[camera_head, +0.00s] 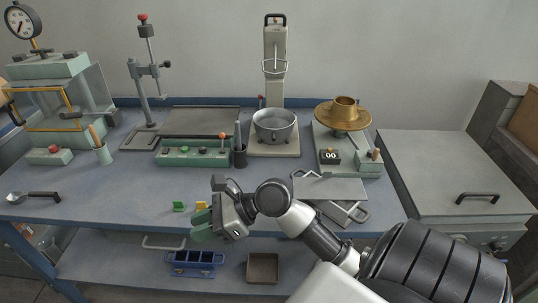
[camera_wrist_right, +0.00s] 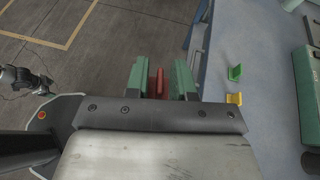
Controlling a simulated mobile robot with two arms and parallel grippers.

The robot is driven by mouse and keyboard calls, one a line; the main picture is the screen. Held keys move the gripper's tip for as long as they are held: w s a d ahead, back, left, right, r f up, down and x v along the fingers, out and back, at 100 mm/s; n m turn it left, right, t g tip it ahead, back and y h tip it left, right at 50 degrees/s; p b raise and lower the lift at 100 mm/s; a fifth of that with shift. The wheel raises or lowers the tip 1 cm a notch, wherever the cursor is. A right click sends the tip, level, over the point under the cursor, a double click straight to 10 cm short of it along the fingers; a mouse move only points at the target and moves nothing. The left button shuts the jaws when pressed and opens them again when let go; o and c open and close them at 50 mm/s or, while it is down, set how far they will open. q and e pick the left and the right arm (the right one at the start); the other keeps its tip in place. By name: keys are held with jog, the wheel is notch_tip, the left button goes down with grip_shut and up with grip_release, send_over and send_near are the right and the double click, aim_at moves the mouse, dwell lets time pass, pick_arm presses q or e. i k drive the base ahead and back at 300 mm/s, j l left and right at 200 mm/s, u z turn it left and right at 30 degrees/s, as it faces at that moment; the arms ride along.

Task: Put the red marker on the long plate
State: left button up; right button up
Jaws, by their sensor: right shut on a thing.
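My right gripper (camera_head: 201,221) has green fingers and hangs at the front edge of the bench, left of centre in the head view. In the right wrist view the right gripper (camera_wrist_right: 159,76) is shut on the red marker (camera_wrist_right: 159,84), a red piece between the two fingers, with floor below it. The marker is hidden in the head view. A light grey flat plate (camera_head: 335,187) lies near the front of the bench, right of the gripper. A darker long flat plate (camera_head: 200,119) lies farther back. I cannot tell which is the long plate. My left gripper is not seen.
A green clip (camera_head: 179,206) and a yellow clip (camera_head: 201,205) lie near the gripper. A green switch box (camera_head: 193,154), a dark cup (camera_head: 239,157) and a metal pot (camera_head: 274,126) stand behind. A spoon (camera_head: 34,197) lies left. The left front bench is mostly clear.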

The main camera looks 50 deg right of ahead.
aim_at(328, 187)
jog(key=i+z, duration=0.15)
jog(key=z, duration=1.4)
jog(key=i+j+z, duration=0.25)
jog(key=j+z, duration=0.3)
jog(key=i+j+z, duration=0.25)
jog(key=j+z, duration=0.25)
jog(key=k+j, duration=0.05)
jog(key=j, duration=0.05)
